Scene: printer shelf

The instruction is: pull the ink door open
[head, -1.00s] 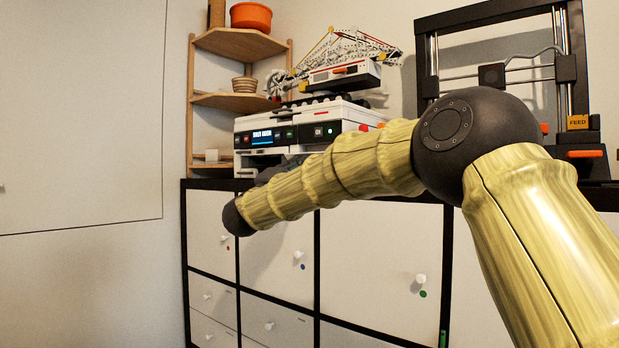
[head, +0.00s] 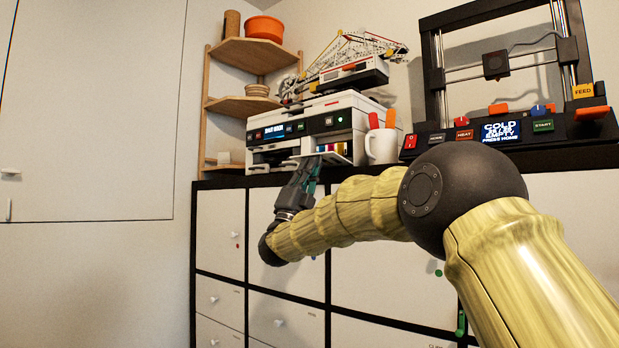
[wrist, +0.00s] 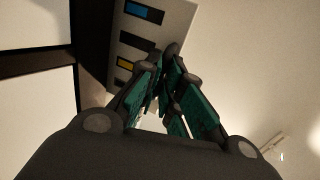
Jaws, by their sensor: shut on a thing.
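The white and black printer (head: 300,128) stands on the black-framed cabinet in the head view. The ink door (head: 326,158) is a pale flap low on the printer's front right, tilted outward, with coloured ink slots (head: 341,148) showing above it. My gripper (head: 311,164) reaches up from below and is shut on the ink door's edge. The fingers hide the exact point of contact.
A 3D printer (head: 500,130) is farther right, and a crane model (head: 350,70) sits on top. A wooden corner shelf (head: 240,105) is left. Cabinet doors lie below.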

